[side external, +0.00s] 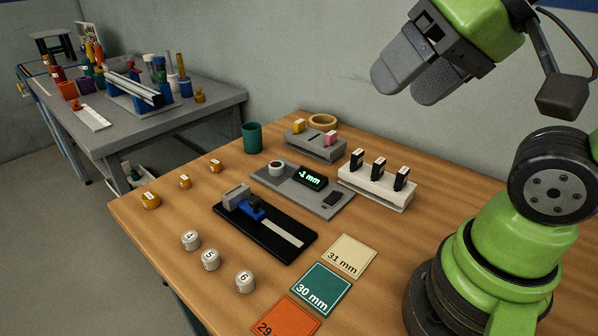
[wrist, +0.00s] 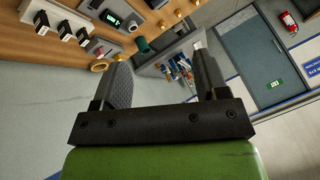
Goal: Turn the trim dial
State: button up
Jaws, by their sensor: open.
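The trim dial (side external: 276,168) appears to be the small round pale knob at the left end of a grey panel (side external: 310,201). Beside it on the panel a dark display (side external: 311,177) shows green digits that read about "-1 mm". The display also shows small at the top of the wrist view (wrist: 113,18). My gripper (side external: 412,88) is high above the right back of the table, well apart from the dial. Its two fingers are spread with nothing between them, as the wrist view also shows (wrist: 163,75).
A black slide fixture (side external: 270,236) with a blue block lies in front of the panel. A white rack (side external: 377,188) with black pieces, a grey rack (side external: 316,144), a green cup (side external: 252,137) and several numbered weights (side external: 245,281) stand around. Coloured cards (side external: 321,289) lie at the front.

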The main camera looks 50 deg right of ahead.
jog(key=w+d+g+h, duration=0.1)
jog(key=w+d, duration=0.1)
jog(key=w, duration=0.6)
jog(key=m+g+h, duration=0.1)
jog(key=g+h, duration=0.1)
jog(key=h, duration=0.1)
send_over(276, 164)
jog(key=s+a, duration=0.2)
jog(key=s, duration=0.2)
notch_tip(276, 164, down, 20)
jog(key=x, duration=1.1)
jog(key=shift+s, duration=0.1)
jog(key=c, duration=0.9)
